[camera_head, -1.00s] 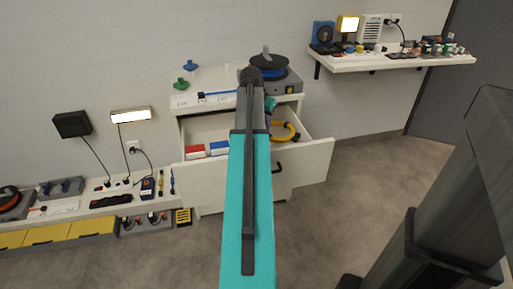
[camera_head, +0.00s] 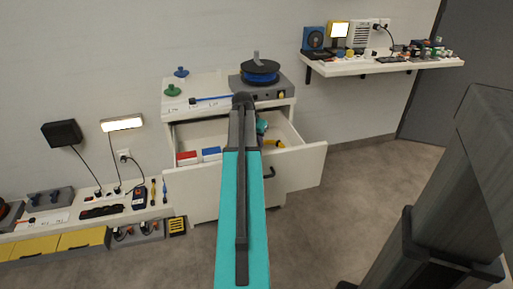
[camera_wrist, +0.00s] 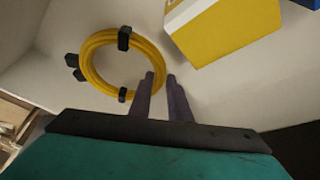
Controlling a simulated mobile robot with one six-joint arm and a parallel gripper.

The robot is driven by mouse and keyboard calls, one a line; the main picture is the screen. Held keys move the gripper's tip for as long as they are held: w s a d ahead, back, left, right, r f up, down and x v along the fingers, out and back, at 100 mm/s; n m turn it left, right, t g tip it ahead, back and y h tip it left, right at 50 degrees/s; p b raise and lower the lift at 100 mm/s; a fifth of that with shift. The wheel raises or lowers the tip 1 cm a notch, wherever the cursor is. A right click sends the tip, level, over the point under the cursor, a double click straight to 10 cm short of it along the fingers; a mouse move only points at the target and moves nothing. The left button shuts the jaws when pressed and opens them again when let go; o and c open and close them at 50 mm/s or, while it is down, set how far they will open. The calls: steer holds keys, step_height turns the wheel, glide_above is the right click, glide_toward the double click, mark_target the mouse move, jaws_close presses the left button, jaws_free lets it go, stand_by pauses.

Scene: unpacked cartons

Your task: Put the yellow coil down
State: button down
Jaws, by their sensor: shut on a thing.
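The yellow coil (camera_wrist: 95,75), a ring of yellow cable with black clips, lies within the pale inside of the open drawer in the wrist view. My gripper (camera_wrist: 160,76) has its two fingers close together at the coil's right side, shut on its ring. In the head view only a small yellow part of the coil (camera_head: 273,143) shows in the right part of the drawer (camera_head: 305,160); my arm hides the rest. I cannot tell whether the coil touches the drawer floor.
A yellow box (camera_wrist: 228,30) stands close to the right of the coil. Red (camera_head: 187,158) and blue (camera_head: 211,154) boxes sit in the drawer's left part. Above, the cabinet top holds a blue spool (camera_head: 259,72) on a grey device. A shelf (camera_head: 380,63) is at the right.

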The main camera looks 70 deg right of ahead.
steer(key=shift+f, duration=0.8)
steer(key=shift+f, duration=0.1)
steer(key=c, duration=1.6)
jaws_free()
steer(key=shift+c, duration=0.2)
steer(key=p+v, duration=0.2)
steer(key=v, duration=1)
steer(key=shift+p, duration=0.3)
